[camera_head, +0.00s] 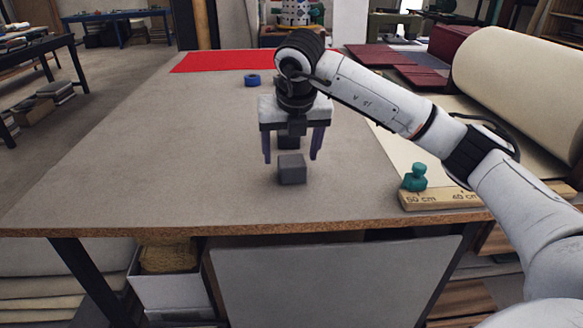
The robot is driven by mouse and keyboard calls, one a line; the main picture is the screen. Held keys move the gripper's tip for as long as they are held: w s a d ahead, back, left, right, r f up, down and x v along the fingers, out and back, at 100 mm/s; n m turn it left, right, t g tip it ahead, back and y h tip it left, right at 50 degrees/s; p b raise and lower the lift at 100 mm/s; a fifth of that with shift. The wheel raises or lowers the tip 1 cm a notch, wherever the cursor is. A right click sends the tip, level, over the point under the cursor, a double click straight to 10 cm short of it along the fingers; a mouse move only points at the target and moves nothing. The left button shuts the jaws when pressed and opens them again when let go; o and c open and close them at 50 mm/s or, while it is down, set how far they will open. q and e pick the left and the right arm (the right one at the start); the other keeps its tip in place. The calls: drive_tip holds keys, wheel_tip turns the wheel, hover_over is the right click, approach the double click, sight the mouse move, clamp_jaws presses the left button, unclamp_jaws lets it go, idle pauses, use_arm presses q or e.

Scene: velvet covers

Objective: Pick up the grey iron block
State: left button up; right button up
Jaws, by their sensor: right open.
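A small grey block (292,169), the iron block, sits on the table near its front edge. My right gripper (291,158) is open and points down, with its two purple fingers to the left and right of the block in the picture. The fingertips look a little above or behind the block, and I cannot tell their exact height. A dark block (289,142) stands behind the grey one, partly hidden by the gripper. My left gripper is not in view.
A blue ring (252,80) lies farther back, before a red cloth (215,61). A large cream roll (520,90) lies at the back right. The table's left side is clear.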

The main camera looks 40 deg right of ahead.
sight(292, 160)
drive_tip(key=x, duration=0.4)
drive_tip(key=shift+s+d+f, duration=0.1)
drive_tip(key=shift+s, duration=0.15)
drive_tip(key=c, duration=1.6)
drive_tip(key=shift+w, duration=0.1)
clamp_jaws()
